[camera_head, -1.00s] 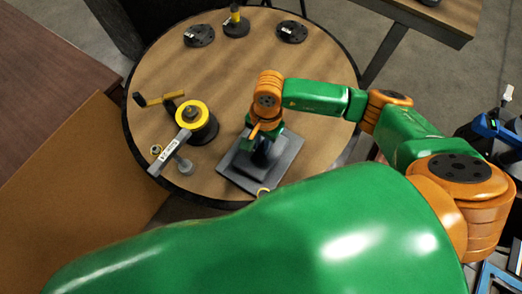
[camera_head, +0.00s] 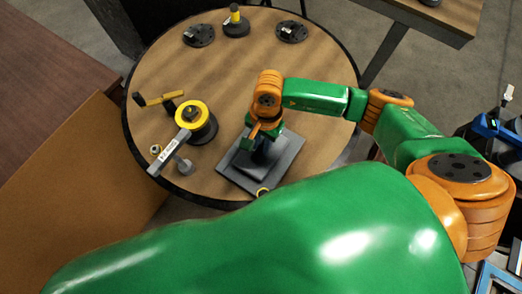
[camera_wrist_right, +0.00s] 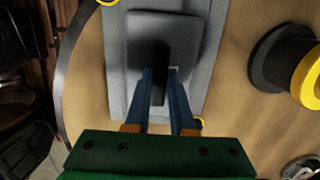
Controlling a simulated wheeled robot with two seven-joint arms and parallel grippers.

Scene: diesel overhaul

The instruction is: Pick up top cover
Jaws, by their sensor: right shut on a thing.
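The top cover (camera_head: 286,160) appears to be the grey stepped plate lying on the round table, with a dark upright handle in its middle. It also shows in the right wrist view (camera_wrist_right: 185,35), where the dark handle (camera_wrist_right: 160,72) stands between the fingers. My right gripper (camera_head: 262,148) is over the plate's middle, shut on the handle. Its blue fingers (camera_wrist_right: 160,88) lie on either side of the handle in the wrist view. The plate looks flat on the table. My left gripper is out of view.
The round wooden table (camera_head: 250,70) also bears a black and yellow spool-like part (camera_head: 196,120), a grey T-shaped part (camera_head: 172,150), a yellow-handled tool (camera_head: 160,98) and several dark round parts at the back. Yellow rings (camera_head: 263,192) show at the plate's edge. The table's middle is clear.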

